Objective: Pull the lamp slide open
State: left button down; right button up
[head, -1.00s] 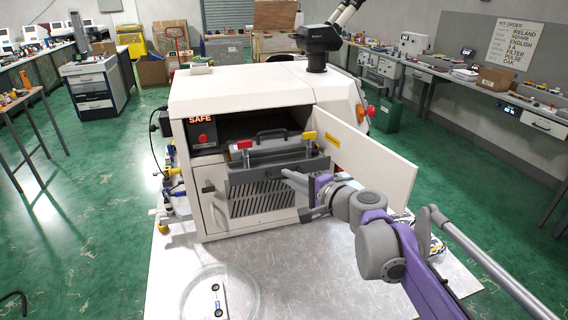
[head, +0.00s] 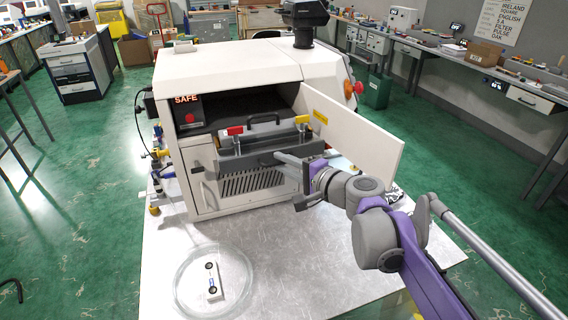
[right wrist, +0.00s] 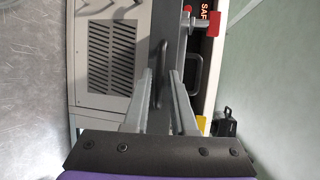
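The lamp slide (head: 243,161) is a grey unit with a dark front panel in the white machine's (head: 236,71) opening. It carries a red clamp (head: 234,131), a yellow clamp (head: 302,119) and a black top handle (head: 265,119). In the right wrist view a grey bar handle (right wrist: 157,76) on the slide front lies between the fingertips. My right gripper (head: 281,157) is at the slide front; it also shows in the right wrist view (right wrist: 160,82). Its fingers look apart, with a gap around the handle; contact is unclear. My left gripper is not in view.
The machine's white door (head: 352,135) stands open to the right, close to my right arm. The table front is otherwise clear.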

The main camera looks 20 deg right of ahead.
jog(key=v, duration=1.1)
jog(key=shift+w, duration=0.1)
jog(key=s+a+f+n+g+h, duration=0.1)
jog(key=s+a+f+n+g, duration=0.35)
jog(key=f, duration=0.45)
jog(key=s+a+f+n+g, duration=0.3)
jog(key=s+a+f, duration=0.15)
jog(key=f, duration=0.35)
jog(key=s+d+f+n+g+h, duration=0.2)
jog(key=s+f+n+h, duration=0.3)
jog(key=s+f, duration=0.3)
notch_tip(320, 180, down, 2)
jog(key=shift+s+d+f+n, duration=0.1)
jog(key=shift+s+d+n, duration=0.3)
jog(key=shift+n, duration=0.45)
jog(key=shift+w, duration=0.1)
